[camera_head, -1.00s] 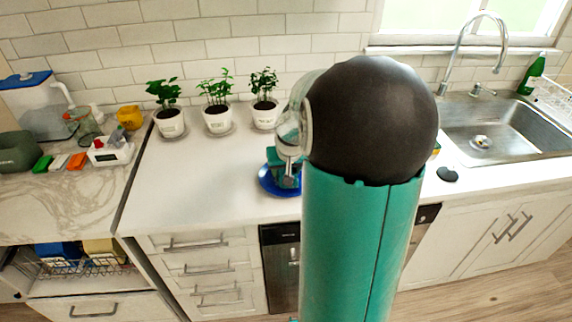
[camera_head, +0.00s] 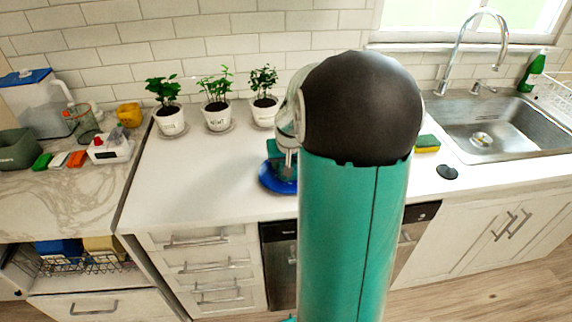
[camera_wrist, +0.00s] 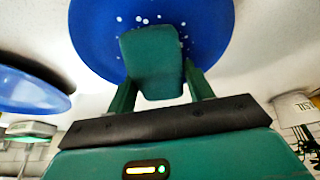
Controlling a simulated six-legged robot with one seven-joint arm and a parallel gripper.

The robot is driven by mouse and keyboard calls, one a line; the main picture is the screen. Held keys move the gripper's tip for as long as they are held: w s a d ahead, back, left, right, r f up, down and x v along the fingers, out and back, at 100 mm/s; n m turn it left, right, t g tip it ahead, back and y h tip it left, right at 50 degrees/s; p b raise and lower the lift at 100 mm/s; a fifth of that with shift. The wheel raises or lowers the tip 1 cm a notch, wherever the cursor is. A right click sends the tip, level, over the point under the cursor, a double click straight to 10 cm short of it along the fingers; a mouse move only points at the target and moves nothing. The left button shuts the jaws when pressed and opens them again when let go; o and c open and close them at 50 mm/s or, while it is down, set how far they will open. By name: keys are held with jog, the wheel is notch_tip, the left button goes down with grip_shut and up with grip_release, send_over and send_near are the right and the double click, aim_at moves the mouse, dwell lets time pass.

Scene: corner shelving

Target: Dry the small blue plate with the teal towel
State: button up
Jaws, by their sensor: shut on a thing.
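A blue plate (camera_head: 270,181) lies on the white counter, partly hidden by my arm. In the wrist view a large blue plate (camera_wrist: 215,35) fills the top and carries several white, droplet-like spots. The folded teal towel (camera_wrist: 152,52) is between the fingers of my gripper (camera_wrist: 160,88), which is shut on it. The towel overlaps the plate in that view; I cannot tell whether they touch. A second blue dish (camera_wrist: 30,92) with pale marks shows at the left of the wrist view. I cannot tell which of the two is the small plate.
Three potted plants (camera_head: 217,113) stand along the back wall. A sponge (camera_head: 427,144) and a dark round thing (camera_head: 447,172) lie right of my arm, near the sink (camera_head: 490,125). The counter left of the plate is clear. A marble counter (camera_head: 70,195) holds several items.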

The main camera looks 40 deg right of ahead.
jog(key=shift+s+d, duration=0.25)
jog(key=shift+d, duration=0.05)
jog(key=shift+s+a, duration=1.2)
jog(key=shift+s, duration=0.2)
jog(key=shift+w+d, duration=1.2)
jog(key=shift+w, duration=0.2)
jog(key=shift+r, duration=0.15)
jog(key=shift+r, duration=2.9)
jog(key=shift+r, duration=0.1)
jog(key=shift+r, duration=1.4)
